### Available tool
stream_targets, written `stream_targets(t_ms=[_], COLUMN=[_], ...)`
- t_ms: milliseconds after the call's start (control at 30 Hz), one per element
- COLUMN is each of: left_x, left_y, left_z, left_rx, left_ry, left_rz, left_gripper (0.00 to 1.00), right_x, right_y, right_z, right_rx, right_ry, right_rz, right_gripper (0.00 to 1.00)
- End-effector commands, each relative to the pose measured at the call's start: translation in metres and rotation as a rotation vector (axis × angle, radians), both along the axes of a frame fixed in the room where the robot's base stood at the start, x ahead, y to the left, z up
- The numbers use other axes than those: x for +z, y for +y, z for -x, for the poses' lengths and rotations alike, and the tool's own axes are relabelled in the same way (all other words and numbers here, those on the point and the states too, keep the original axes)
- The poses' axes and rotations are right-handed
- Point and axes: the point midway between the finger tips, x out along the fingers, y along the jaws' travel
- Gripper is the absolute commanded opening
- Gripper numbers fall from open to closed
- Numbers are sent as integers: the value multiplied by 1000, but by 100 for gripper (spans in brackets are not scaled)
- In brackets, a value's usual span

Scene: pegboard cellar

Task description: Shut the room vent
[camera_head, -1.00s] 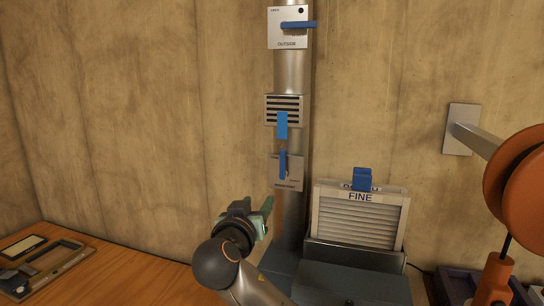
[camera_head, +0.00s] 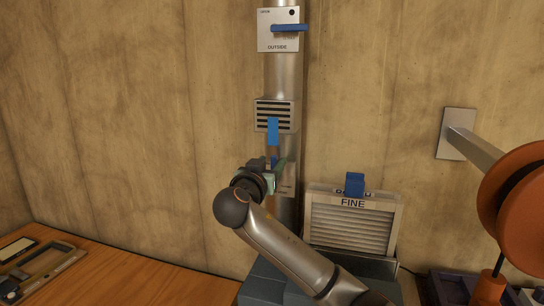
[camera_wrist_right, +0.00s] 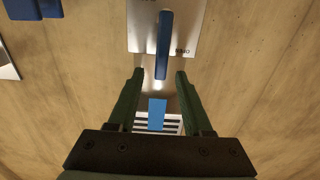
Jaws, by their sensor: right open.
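A steel duct (camera_head: 286,75) runs up the wall. On it is a slatted vent grille (camera_head: 274,104) with a blue tab (camera_head: 273,131) hanging at its lower front. Below it is a metal plate (camera_head: 288,189) with an upright blue lever (camera_head: 275,160), mostly hidden by my right gripper (camera_head: 277,172). In the right wrist view the gripper (camera_wrist_right: 160,74) is open. The lever (camera_wrist_right: 164,40) appears between its fingertips, with gaps on both sides. The grille (camera_wrist_right: 172,124) and tab (camera_wrist_right: 157,112) show beyond the fingers. My left gripper is out of view.
An upper plate marked OUTSIDE (camera_head: 264,42) carries a horizontal blue lever (camera_head: 290,28) by the word OPEN. A filter marked FINE (camera_head: 350,226) stands right of the duct. An orange reel (camera_head: 520,205) juts out at right. A wooden bench (camera_head: 130,275) is at lower left.

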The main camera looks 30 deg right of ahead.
Motion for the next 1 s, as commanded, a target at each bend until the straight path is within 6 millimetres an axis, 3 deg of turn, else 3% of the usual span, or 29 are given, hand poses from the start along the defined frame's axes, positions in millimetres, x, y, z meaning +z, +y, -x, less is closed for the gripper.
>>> stream_targets(t_ms=[133, 467, 900, 1000], left_x=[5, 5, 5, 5], left_y=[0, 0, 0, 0], left_z=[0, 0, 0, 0], left_rx=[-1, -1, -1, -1], left_ry=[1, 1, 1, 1], left_rz=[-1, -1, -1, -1], left_gripper=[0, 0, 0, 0], right_x=[1, -1, -1, -1], right_y=[-10, -12, -12, -12], right_z=[-8, -11, -11, -11], right_rx=[-1, 1, 1, 1], right_ry=[1, 1, 1, 1], right_rz=[2, 1, 1, 1], right_gripper=[50, 50, 2, 0])
